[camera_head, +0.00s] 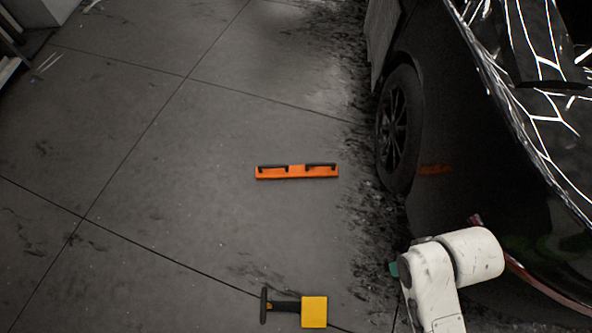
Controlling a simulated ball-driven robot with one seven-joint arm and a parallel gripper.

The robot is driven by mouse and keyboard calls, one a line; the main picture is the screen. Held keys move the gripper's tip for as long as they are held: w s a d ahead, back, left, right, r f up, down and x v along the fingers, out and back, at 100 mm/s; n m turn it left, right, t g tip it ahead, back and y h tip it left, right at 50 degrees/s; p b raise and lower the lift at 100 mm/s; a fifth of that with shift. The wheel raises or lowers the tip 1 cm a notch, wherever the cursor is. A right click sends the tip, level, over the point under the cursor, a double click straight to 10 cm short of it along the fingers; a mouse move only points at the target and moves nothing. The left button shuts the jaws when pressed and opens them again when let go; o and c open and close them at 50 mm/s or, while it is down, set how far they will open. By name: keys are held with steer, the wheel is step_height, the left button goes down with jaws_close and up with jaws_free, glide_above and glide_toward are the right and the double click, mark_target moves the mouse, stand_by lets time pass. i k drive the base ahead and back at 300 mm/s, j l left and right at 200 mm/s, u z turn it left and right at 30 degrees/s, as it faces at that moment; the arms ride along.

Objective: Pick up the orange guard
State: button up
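The orange guard (297,173) is a long, narrow orange bar with black parts along its upper edge. It lies on the dark grey floor near the middle of the head view, to the left of the car's wheel. Part of my white arm shows at the lower right, to the right of and below the guard. My gripper cannot be made out, so whether it is open or shut does not show. Nothing touches or covers the guard.
A black car (490,170) with a wheel (400,128) fills the right side, close to my arm. A yellow tool with a black handle (313,312) lies on the floor at the bottom. The floor left of the guard is mostly clear.

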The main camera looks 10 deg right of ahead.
mark_target(324, 169)
steer(key=j+u, duration=0.4)
steer(key=i+j+u, duration=0.25)
steer(key=j+u, duration=0.15)
steer(key=j, duration=0.2)
steer(key=i+j+u, duration=0.8)
steer(key=i+j, duration=0.2)
steer(key=i, duration=0.15)
steer(key=i+j, duration=0.25)
steer(key=i, duration=0.15)
steer(key=i+l+z, duration=0.1)
steer(key=i+z, duration=0.2)
steer(key=z, duration=0.15)
steer(key=i+z, duration=0.3)
steer(key=z, duration=0.15)
steer(key=i+z, duration=0.3)
steer(key=z, duration=0.2)
steer(key=i+l+z, duration=0.2)
steer(key=i+z, duration=0.15)
steer(key=z, duration=0.15)
steer(key=i+z, duration=0.8)
steer(key=z, duration=0.2)
steer(key=i+l+z, duration=0.4)
steer(key=i, duration=0.3)
